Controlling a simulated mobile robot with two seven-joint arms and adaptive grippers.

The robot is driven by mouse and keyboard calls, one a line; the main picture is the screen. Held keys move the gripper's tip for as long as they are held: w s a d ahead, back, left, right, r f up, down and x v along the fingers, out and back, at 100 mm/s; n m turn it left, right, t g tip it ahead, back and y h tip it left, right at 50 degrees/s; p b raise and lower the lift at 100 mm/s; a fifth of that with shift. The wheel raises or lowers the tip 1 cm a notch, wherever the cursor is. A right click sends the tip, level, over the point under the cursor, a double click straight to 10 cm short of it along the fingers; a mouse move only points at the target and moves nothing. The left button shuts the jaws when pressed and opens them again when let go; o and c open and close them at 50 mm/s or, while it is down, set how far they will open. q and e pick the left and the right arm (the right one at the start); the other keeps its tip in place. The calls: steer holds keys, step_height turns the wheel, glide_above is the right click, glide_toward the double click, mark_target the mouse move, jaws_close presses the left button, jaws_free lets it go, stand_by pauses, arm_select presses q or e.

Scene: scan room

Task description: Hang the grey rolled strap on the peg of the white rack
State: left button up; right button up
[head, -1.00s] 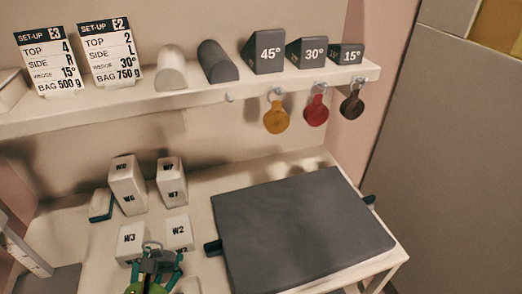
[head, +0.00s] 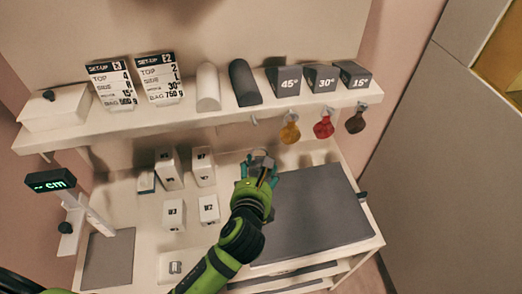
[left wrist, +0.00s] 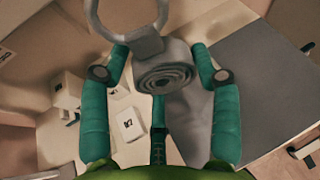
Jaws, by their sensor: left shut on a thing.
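My left gripper (head: 258,178) is shut on the grey rolled strap (left wrist: 168,75), which has a metal ring (left wrist: 130,20) at its top. In the head view the strap (head: 262,160) is small and partly hidden by the gripper. It is held in front of the white rack (head: 190,122), below its shelf edge. An empty peg (head: 254,121) on that edge is above and slightly left of the strap, apart from it. My right gripper is not in view.
Yellow (head: 290,130), red (head: 324,127) and dark brown (head: 356,122) straps hang right of the empty peg. Grey wedges (head: 285,82) stand above them. White blocks (head: 170,170) and a large grey pad (head: 310,215) occupy the table below.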

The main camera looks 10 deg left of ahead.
arm_select(q)
steer(key=shift+w+d+r, duration=0.25)
steer(key=shift+d+r, duration=0.1)
steer(key=shift+r, duration=0.3)
steer(key=shift+w+a+f, duration=0.15)
steer(key=shift+w+a, duration=0.45)
steer(key=shift+w, duration=0.75)
steer(key=shift+w+a+f, duration=0.1)
steer(key=shift+w+a, duration=0.45)
steer(key=shift+w, duration=0.85)
steer(key=shift+w+a+f, duration=0.15)
steer(key=shift+w+a, duration=0.45)
steer(key=shift+w, duration=0.75)
steer(key=shift+w+a+f, duration=0.25)
steer(key=shift+w+f, duration=0.35)
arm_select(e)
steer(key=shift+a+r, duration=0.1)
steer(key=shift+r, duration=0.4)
arm_select(q)
steer(key=o, duration=1.2)
